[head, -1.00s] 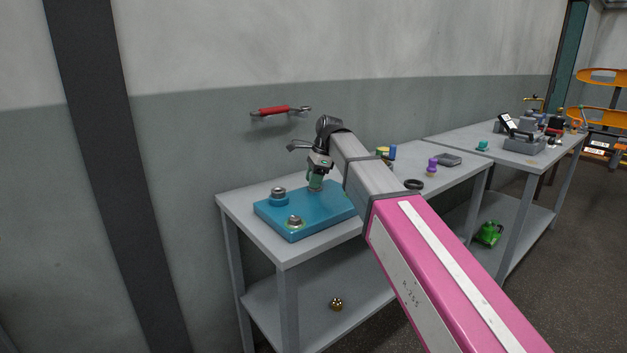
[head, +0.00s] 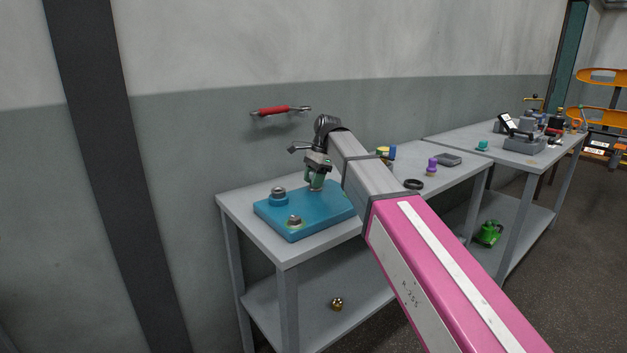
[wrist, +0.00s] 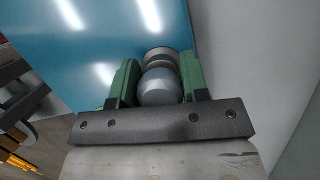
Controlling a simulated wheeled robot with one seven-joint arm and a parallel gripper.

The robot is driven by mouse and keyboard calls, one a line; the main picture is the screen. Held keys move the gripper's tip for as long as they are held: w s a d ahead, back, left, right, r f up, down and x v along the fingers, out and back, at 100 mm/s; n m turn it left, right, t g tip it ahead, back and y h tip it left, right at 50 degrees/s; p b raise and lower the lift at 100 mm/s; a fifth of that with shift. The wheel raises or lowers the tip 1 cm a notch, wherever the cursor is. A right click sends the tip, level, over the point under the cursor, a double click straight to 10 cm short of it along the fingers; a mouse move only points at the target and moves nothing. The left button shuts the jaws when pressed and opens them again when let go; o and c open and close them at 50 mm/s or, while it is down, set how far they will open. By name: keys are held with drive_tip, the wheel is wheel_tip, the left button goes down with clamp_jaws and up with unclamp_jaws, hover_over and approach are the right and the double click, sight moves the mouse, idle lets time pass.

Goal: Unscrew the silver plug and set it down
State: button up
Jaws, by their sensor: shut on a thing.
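The blue block (head: 292,225) lies on the near workbench. Two metal plugs stand on it at the left, one at the back (head: 278,193) and one at the front (head: 294,221). My gripper (head: 315,183) points down over the block's back right part, its green fingers low against it. In the wrist view my gripper (wrist: 158,85) is shut on a rounded silver plug (wrist: 160,86), with a green finger on each side. The blue block (wrist: 110,40) fills the background there. Whether the held plug is still seated in the block cannot be told.
A red-handled tool (head: 275,111) hangs on the wall behind. A black ring (head: 414,184), a purple piece (head: 432,167) and a grey box (head: 448,159) are on the bench to the right. A brass ball-like part (head: 337,304) lies on the lower shelf.

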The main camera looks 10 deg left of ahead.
drive_tip(key=o, duration=0.5)
drive_tip(key=shift+m, duration=0.8)
drive_tip(key=shift+m+t+y, duration=0.3)
drive_tip(key=shift+m+t, duration=0.1)
drive_tip(key=shift+m, duration=0.5)
drive_tip(key=shift+w+m+t, duration=0.1)
drive_tip(key=shift+m+t, duration=0.2)
drive_tip(key=shift+m, duration=0.5)
